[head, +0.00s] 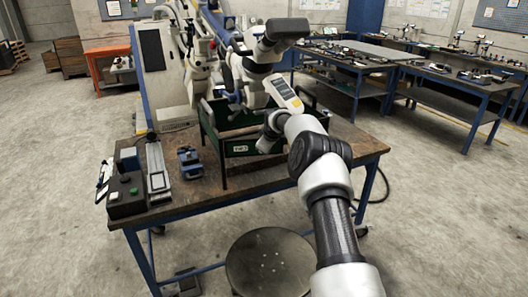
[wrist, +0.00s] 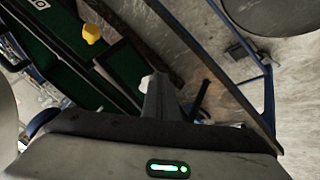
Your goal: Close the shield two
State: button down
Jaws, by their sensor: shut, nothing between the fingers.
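Dark green shield panels in black frames stand around the microscope (head: 262,60) on the workbench. The front panel (head: 238,149) carries a small white label, too small to read surely; I cannot tell for certain which panel is shield two. In the wrist view, green panels (wrist: 62,62) fill the upper left, with a yellow knob (wrist: 91,33) on a dark frame. A smaller green panel (wrist: 124,70) lies beside it, close to my fingers. My gripper (wrist: 158,88) is shut and empty near that panel; I cannot tell whether it touches. In the head view my arm partly hides the panels' right side.
A black control box (head: 126,195) with buttons, a slide rail (head: 157,168) and a small blue device (head: 190,162) sit on the bench's left. A round stool (head: 268,268) stands in front. Bare tabletop (head: 345,140) shows at right.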

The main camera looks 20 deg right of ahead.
jog(key=shift+w+d, duration=0.2)
jog(key=shift+w, duration=0.25)
dwell(0.5)
